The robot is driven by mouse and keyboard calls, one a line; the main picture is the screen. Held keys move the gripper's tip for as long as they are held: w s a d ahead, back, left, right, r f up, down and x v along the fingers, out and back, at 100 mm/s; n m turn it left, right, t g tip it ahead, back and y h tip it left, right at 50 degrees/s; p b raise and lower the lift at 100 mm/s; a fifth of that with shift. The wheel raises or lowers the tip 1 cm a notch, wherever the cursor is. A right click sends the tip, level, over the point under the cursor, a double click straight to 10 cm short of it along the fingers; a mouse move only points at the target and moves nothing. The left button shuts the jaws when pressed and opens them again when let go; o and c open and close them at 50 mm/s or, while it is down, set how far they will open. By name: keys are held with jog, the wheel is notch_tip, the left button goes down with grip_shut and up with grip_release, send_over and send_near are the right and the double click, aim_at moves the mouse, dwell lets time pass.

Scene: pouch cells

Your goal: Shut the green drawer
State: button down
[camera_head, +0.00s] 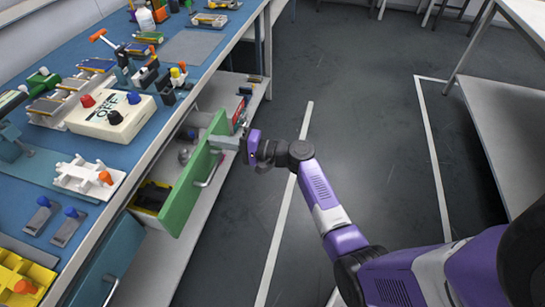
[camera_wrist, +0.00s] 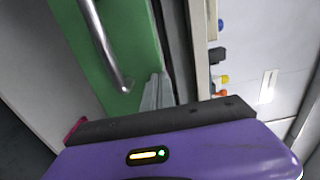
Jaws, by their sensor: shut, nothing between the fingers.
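The green drawer (camera_head: 180,196) stands pulled out from under the workbench, with its green front away from the bench and a metal bar handle (camera_head: 211,171) on it. My gripper (camera_head: 222,143) is at the far end of the drawer front, close to its top edge; I cannot tell whether it touches. In the wrist view, the green front (camera_wrist: 128,30) and the handle (camera_wrist: 104,45) are left of my grey fingers (camera_wrist: 157,90). The fingers are shut and empty, beside the front and not on the handle. The drawer's inside is partly hidden.
A blue-topped workbench (camera_head: 190,48) covered with parts stands along the left. A teal drawer front (camera_head: 108,262) is nearer me. A white lower shelf (camera_head: 160,265) runs beneath. Open floor (camera_head: 350,110) lies to the right, then a white table (camera_head: 510,120).

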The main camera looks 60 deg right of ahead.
jog(key=b+x, duration=0.3)
jog(key=x, duration=0.5)
jog(key=shift+w+a+f, duration=0.1)
jog(key=shift+w+f, duration=0.05)
jog(key=shift+w+a+b, duration=0.2)
jog(key=shift+w+b, duration=0.15)
jog(key=shift+w, duration=0.2)
jog(key=shift+w+r, duration=0.15)
jog(key=shift+r, duration=0.05)
jog(key=shift+a, duration=0.2)
